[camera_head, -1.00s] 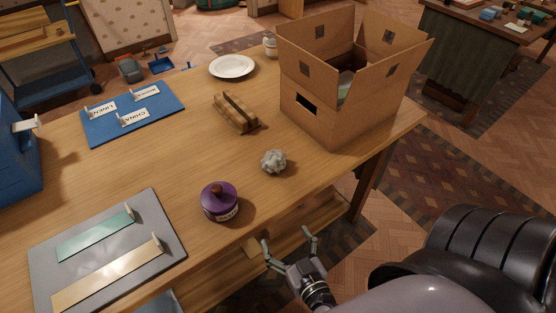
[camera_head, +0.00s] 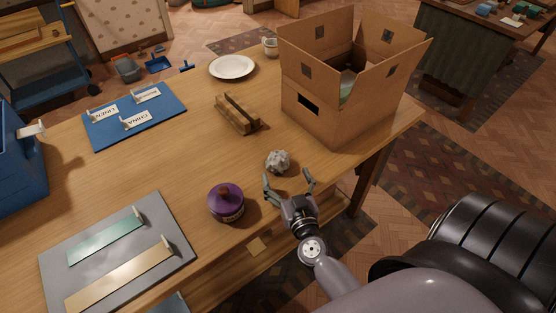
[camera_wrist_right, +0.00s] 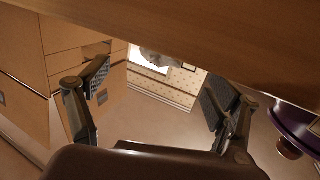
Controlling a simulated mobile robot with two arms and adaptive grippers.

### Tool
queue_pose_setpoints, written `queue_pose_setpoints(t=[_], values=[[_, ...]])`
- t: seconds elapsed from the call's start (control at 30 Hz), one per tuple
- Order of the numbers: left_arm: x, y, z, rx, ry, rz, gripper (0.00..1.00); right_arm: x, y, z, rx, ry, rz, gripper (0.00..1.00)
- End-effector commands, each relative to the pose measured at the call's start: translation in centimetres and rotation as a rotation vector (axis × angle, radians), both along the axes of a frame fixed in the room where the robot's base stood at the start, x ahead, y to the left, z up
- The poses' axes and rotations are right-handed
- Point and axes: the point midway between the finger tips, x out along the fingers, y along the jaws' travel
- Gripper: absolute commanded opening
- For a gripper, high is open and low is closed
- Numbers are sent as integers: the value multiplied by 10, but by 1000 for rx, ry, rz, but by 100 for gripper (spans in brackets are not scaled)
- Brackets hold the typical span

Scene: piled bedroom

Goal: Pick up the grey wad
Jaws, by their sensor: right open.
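The grey wad (camera_head: 278,161) is a crumpled, rounded lump on the wooden table (camera_head: 165,165), near its front edge. My right gripper (camera_head: 289,177) is open and empty, just on the near side of the wad, with its fingers pointing towards it. In the right wrist view, which looks upside down, the wad (camera_wrist_right: 158,58) shows between and beyond the open fingers (camera_wrist_right: 157,85), partly cut off by the brown surface above. No contact with the wad is visible. My left gripper is not in view.
A purple lidded jar (camera_head: 226,203) stands left of the right gripper. An open cardboard box (camera_head: 333,118) stands behind and right of the wad. A wooden block-like object (camera_head: 237,114), a white plate (camera_head: 232,67), a blue board (camera_head: 115,120) and a grey board (camera_head: 178,238) lie on the table.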

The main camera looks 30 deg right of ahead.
Motion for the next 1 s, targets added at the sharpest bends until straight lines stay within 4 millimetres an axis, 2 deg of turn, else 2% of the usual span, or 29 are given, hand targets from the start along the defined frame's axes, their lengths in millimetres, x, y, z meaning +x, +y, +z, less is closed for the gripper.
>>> queue_pose_setpoints(t=[0.13, 0.43, 0.73, 1.0], values=[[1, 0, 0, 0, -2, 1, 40, 10, -2, -2, 0, -1, 0, 84], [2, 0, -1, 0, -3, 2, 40, 49, -13, -8, 0, -1, 0, 84], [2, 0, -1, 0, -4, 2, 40, 52, -14, -8, 0, 1, 0, 83], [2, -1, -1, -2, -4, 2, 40, 52, -14, -8, 0, 1, 0, 65]])
